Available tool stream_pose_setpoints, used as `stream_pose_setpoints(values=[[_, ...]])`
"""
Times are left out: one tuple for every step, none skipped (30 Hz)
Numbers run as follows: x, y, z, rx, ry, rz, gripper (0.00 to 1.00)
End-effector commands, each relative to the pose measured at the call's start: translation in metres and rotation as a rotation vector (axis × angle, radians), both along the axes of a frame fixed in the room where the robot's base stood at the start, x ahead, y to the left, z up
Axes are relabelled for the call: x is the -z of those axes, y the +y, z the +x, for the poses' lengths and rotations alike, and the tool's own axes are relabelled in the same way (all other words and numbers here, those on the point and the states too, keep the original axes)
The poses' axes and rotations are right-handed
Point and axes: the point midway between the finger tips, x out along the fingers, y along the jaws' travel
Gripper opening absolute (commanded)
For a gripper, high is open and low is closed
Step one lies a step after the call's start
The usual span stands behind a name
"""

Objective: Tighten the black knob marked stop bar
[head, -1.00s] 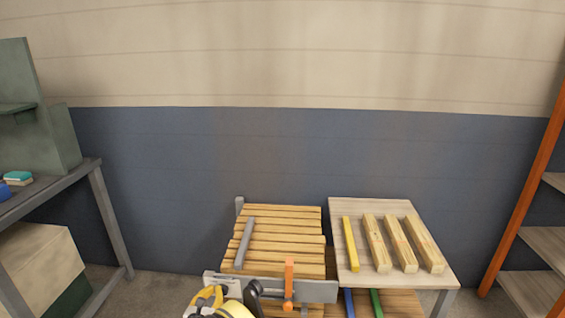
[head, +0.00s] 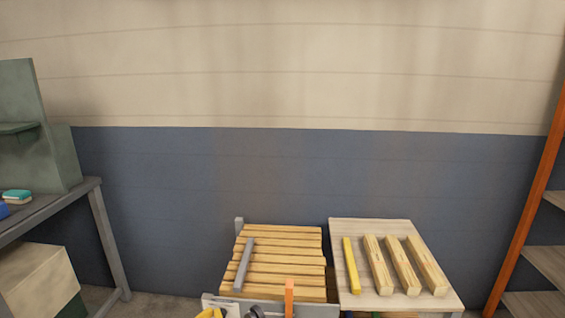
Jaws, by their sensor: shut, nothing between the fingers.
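A grey metal bar (head: 320,310) runs across the front of the slatted wooden stack, cut by the bottom edge of the head view. An upright orange piece (head: 289,294) stands at this bar. A small dark rounded part (head: 256,312) shows at the bottom edge, left of the orange piece. I cannot tell whether it is the stop bar knob, and no marking is readable. Yellow shows at the bottom edge, left of the dark part; I cannot tell what it belongs to. My gripper's fingers are not visible.
A grey strip (head: 243,265) lies on the wooden slats (head: 285,262). A pale table (head: 375,228) at right holds a yellow bar (head: 351,265) and several wooden lengths (head: 402,262). A workbench (head: 60,203) stands left, an orange-framed shelf (head: 527,215) right.

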Motion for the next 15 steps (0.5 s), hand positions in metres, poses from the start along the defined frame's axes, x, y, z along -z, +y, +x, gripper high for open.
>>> stream_pose_setpoints(values=[[0.0007,-0.0009,0.0003,0.001,0.001,0.001,0.0],[0.0007,-0.0011,0.0003,0.001,0.001,0.002,0.0],[0.0006,-0.0014,0.0002,0.001,0.002,0.002,0.0],[0.0005,-0.0018,0.0001,0.001,0.002,0.002,0.0],[0.0003,-0.0022,0.0002,0.001,0.002,0.002,0.0],[0.0001,-0.0028,0.0001,0.002,0.002,0.002,0.0],[-0.0001,-0.0033,0.0001,0.002,0.002,0.002,0.0],[-0.0004,-0.0039,0.0,0.002,0.002,0.002,0.0],[-0.0007,-0.0048,0.0,0.002,0.002,0.002,0.0],[-0.0009,-0.0055,-0.0001,0.002,0.002,0.002,0.0],[-0.0012,-0.0064,-0.0001,0.002,0.002,0.002,0.0],[-0.0016,-0.0075,-0.0002,0.002,0.002,0.002,0.0],[-0.0017,-0.0083,-0.0002,0.002,0.002,0.002,0.0],[-0.0018,-0.0093,-0.0003,0.002,0.002,0.002,0.0],[-0.002,-0.0106,-0.0004,0.003,0.002,0.001,0.0]])
